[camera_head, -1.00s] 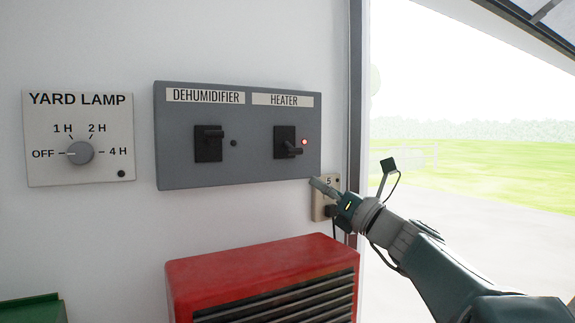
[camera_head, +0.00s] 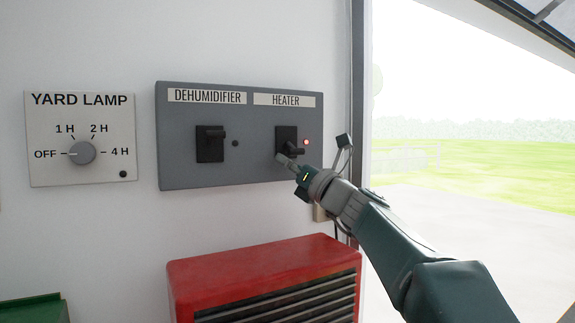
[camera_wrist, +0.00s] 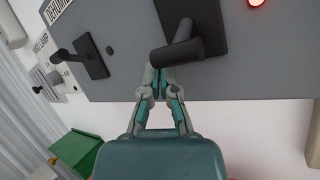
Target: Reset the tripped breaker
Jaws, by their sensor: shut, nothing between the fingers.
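The grey breaker panel (camera_head: 180,165) is on the wall with two black switches labelled DEHUMIDIFIER and HEATER. The dehumidifier switch (camera_head: 210,143) has its lever up, with a dark indicator beside it. The heater switch (camera_head: 286,138) has its lever lower, with a red light (camera_head: 306,142) lit beside it. My gripper (camera_head: 281,158) is shut and empty, its tips just below the heater lever. In the wrist view, the closed fingertips (camera_wrist: 158,72) are right by the black heater lever (camera_wrist: 178,48); whether they touch it I cannot tell.
A YARD LAMP dial plate (camera_head: 80,175) is on the wall at left, its knob (camera_head: 82,153) pointing to OFF. A red louvred heater (camera_head: 250,255) stands below the panel. A green box (camera_head: 35,310) is at lower left. The doorway at right is open.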

